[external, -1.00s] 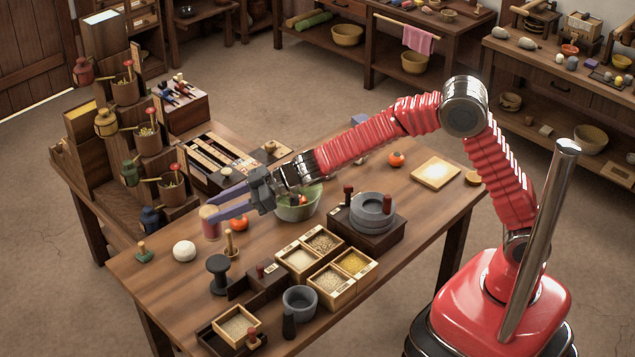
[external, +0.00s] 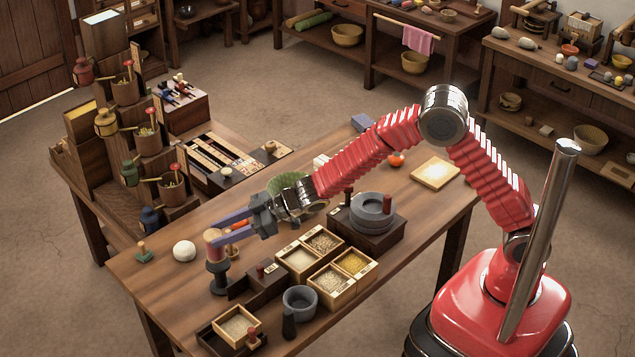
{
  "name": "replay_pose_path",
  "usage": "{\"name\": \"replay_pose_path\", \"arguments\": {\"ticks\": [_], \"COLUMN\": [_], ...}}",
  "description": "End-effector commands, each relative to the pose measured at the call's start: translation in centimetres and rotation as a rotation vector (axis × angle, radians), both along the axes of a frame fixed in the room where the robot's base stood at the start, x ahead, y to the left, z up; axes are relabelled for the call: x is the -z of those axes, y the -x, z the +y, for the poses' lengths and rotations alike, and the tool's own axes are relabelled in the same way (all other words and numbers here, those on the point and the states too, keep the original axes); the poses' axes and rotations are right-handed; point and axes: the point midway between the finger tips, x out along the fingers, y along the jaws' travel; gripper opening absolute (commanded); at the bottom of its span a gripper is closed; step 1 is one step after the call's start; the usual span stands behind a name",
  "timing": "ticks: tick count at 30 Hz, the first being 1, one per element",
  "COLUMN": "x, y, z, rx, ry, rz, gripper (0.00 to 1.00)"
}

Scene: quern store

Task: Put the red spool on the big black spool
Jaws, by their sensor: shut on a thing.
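The red spool (external: 213,248), with a pale wooden top, is held upright between the fingers of my gripper (external: 221,237). The gripper is shut on it. The big black spool (external: 219,281) stands upright on the table, directly below the red spool in this view. The red spool's lower end meets or overlaps the black spool's top. I cannot tell whether they touch or a small gap is left.
A white ball (external: 184,251) lies to the left. A dark wooden box (external: 266,276) and grain trays (external: 325,243) are to the right. A green bowl (external: 287,182) is behind my wrist.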

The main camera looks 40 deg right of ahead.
Motion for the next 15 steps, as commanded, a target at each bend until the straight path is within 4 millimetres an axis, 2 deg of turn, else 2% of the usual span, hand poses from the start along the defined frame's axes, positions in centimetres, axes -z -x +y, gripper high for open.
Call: {"name": "replay_pose_path", "arguments": {"ticks": [1, 4, 15], "x": [0.8, 1.6, 1.8], "y": [0.0, 0.0, 0.0], "z": [0.0, 0.0, 0.0], "rx": [-0.001, 0.0, 0.0], "ry": [0.001, 0.0, 0.0], "rz": [0.002, 0.001, 0.0], "gripper": [0.18, 0.18, 0.18]}}
